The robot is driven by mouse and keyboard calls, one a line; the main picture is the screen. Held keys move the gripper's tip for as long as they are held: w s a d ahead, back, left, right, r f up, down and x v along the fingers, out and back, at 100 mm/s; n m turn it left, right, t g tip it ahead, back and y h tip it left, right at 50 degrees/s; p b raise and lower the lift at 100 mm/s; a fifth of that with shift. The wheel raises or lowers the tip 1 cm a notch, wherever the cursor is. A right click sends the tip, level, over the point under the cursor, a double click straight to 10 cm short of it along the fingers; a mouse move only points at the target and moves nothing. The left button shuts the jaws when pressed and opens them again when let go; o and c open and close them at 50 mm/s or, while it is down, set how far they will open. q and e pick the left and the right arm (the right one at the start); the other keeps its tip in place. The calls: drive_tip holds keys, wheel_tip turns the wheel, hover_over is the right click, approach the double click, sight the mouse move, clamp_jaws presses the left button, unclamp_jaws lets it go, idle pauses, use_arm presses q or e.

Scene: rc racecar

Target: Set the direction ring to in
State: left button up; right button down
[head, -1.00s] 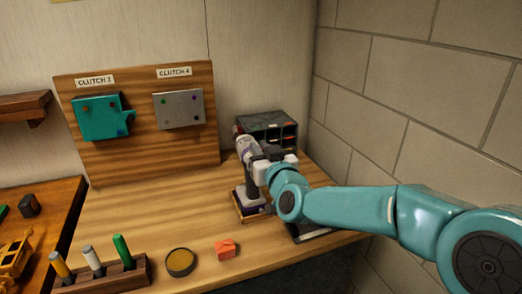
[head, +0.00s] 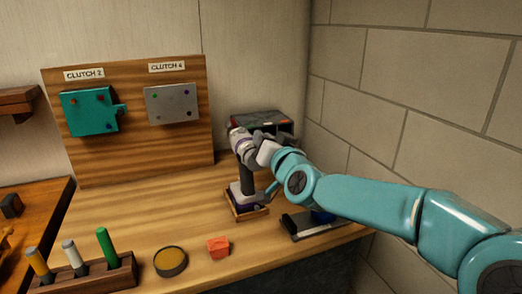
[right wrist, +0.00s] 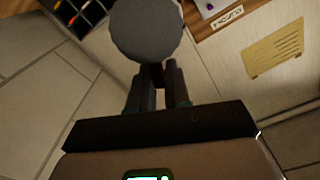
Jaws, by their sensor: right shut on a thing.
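A drill-like power tool (head: 247,180) with a pale head, purple bands, a dark handle and a white and purple foot stands upright in a wooden holder (head: 247,215) at the right of the bench. My right gripper (head: 260,143) is at the rear of its head. In the right wrist view the narrow fingers (right wrist: 164,85) are close together on a small dark part under a round grey end (right wrist: 147,28) of the tool. The direction ring is mostly hidden by the gripper, and its setting cannot be read. My left gripper is not in view.
A drawer organiser (head: 265,125) stands behind the tool. A black and blue item on a tray (head: 318,229) lies to the right under my arm. An orange block (head: 218,247), a round tin (head: 171,261) and a marker rack (head: 85,275) line the front. The brick wall is close on the right.

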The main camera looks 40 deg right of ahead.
drive_tip(key=shift+d+f+m+b, duration=0.15)
drive_tip(key=shift+d+m+b, duration=0.05)
drive_tip(key=shift+m+b, duration=0.3)
drive_tip(key=c, duration=1.2)
unclamp_jaws()
drive_tip(key=shift+o, duration=0.2)
drive_tip(key=p+v, duration=0.1)
drive_tip(key=v, duration=1.5)
drive_tip(key=shift+s, duration=0.25)
drive_tip(key=shift+s, duration=0.1)
